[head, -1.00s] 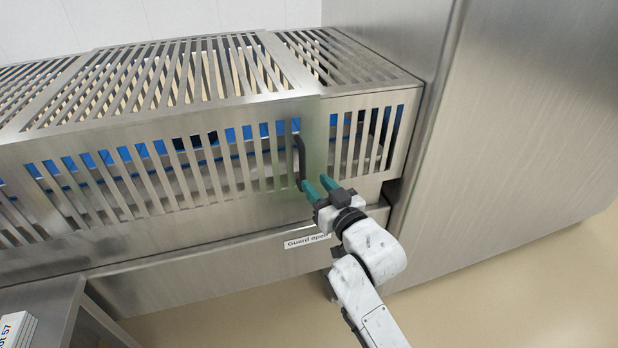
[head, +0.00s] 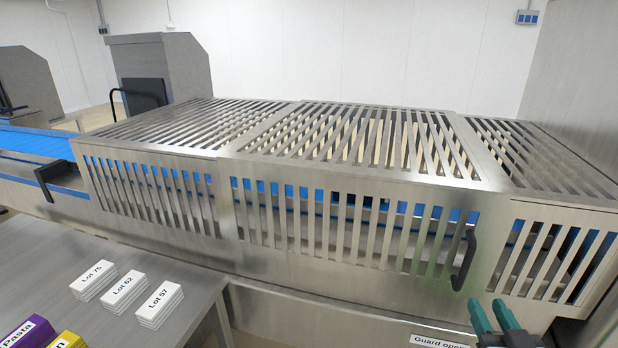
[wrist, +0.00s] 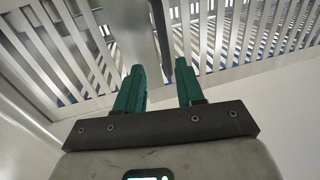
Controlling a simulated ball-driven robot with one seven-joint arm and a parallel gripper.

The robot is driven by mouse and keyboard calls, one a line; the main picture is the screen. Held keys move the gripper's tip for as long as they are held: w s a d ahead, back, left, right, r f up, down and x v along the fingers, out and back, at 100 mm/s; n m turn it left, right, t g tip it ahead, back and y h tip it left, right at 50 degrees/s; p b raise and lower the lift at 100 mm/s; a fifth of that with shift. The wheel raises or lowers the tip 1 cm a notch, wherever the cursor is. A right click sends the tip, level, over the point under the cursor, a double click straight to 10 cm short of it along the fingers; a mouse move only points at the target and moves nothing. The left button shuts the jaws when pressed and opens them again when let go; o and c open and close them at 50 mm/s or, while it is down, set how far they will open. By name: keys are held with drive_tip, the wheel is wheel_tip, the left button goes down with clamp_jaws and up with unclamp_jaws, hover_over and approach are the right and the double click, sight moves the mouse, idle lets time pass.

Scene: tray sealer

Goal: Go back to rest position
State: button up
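My gripper (head: 493,316) shows at the bottom right of the head view, its two teal fingers pointing up toward the machine's slatted guard. In the wrist view my gripper (wrist: 158,78) has its fingers apart with nothing between them. The steel sliding guard panel (head: 340,240) carries a dark vertical handle (head: 465,260), just up and left of my fingers in the head view. The fingers are apart from the handle in the head view. Most of my arm is outside the head view.
A grey side table (head: 60,260) at the lower left holds stacks of labels marked Lot 75 (head: 95,281), Lot 62 (head: 125,291) and Lot 57 (head: 160,303). A "Guard open" label (head: 438,342) is low on the machine. A blue conveyor (head: 35,143) runs at the far left.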

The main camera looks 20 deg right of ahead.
drive_tip(key=s+a+f+n+g+y, duration=0.1)
drive_tip(key=s+a+f+g+y, duration=0.1)
drive_tip(key=s+a+f+g, duration=0.3)
drive_tip(key=s+a+f+n+g+y, duration=0.1)
drive_tip(key=s+a+f+g+y, duration=0.15)
drive_tip(key=f, duration=0.55)
drive_tip(key=s+a+f+n+g+y, duration=0.1)
drive_tip(key=s+a+f+g, duration=0.3)
drive_tip(key=f, duration=0.2)
drive_tip(key=s+a+f+n+g+y, duration=0.1)
drive_tip(key=s+a+f+g, duration=0.1)
drive_tip(key=s, duration=0.6)
drive_tip(key=shift+a+f+g, duration=0.2)
drive_tip(key=shift+a+g, duration=0.6)
drive_tip(key=shift+g, duration=0.25)
